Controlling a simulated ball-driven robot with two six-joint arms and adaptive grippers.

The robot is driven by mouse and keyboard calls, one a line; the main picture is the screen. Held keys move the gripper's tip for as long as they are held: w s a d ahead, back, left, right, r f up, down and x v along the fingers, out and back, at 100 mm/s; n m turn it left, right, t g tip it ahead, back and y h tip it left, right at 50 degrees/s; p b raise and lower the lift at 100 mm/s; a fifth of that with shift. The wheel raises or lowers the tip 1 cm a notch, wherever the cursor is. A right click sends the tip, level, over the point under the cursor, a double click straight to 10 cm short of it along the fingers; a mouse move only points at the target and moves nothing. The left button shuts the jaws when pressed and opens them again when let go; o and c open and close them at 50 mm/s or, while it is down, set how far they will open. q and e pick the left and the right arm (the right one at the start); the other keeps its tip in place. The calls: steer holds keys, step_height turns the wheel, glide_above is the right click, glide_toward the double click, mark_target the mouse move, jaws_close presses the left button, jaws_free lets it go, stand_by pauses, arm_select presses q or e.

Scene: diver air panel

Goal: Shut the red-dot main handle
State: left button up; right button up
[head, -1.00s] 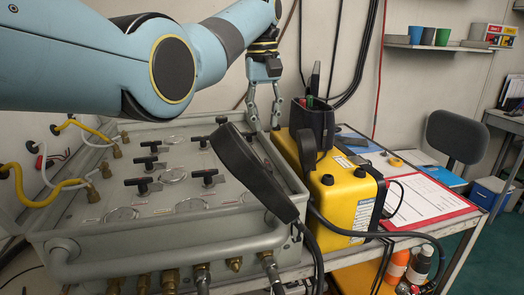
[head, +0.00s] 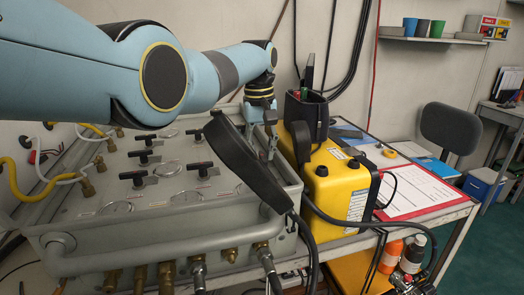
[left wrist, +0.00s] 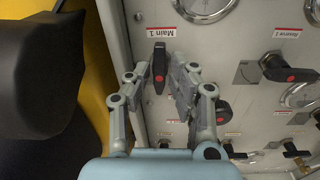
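In the left wrist view a black lever handle with a red dot (left wrist: 159,68) sits on the grey panel by the label "Main 1" (left wrist: 161,32). It points lengthwise up the picture. My left gripper (left wrist: 158,70) is open, one finger on each side of this handle; I cannot tell whether either finger touches it. In the head view my left gripper (head: 268,145) reaches down at the panel's far right, partly behind a black handset (head: 243,165), which hides the handle there. My right gripper is not in view.
Other black handles, some with red dots (left wrist: 290,74), and round gauges (left wrist: 205,8) fill the panel (head: 165,210). A yellow box (head: 338,190) stands close on the right. The black handset also looms large in the left wrist view (left wrist: 40,70). A red clipboard (head: 420,195) lies farther right.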

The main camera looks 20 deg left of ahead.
arm_select(q)
jaws_close()
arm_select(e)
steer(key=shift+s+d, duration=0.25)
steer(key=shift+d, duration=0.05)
